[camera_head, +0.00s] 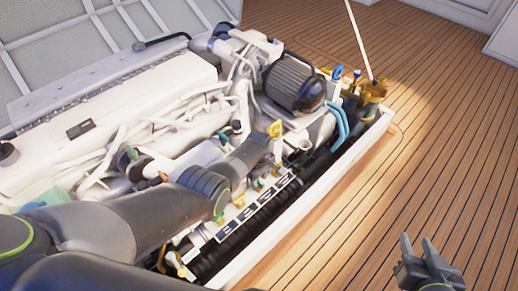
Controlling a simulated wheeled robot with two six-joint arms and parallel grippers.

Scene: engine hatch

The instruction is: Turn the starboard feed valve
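A white engine (120,95) fills the left and middle of the head view. Along its near right side runs a row of small valves and fittings above a strip of dark labels (254,208), too small to read. A yellow handle (275,128) stands upright near the tip of my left arm. I cannot tell which valve is the starboard feed valve. My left gripper (266,152) reaches over the engine from the lower left to this row. Its fingers are hidden or blend into the fittings. My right gripper (419,246) is open and empty above the deck at lower right.
Blue handles (337,73) and a brass fitting (372,90) stand at the far end, beside blue hoses (339,122) and a black-ended cylinder (295,84). A white hatch rim (310,205) borders the engine. The wooden deck (450,150) at right is clear. A thin pole rises at the back.

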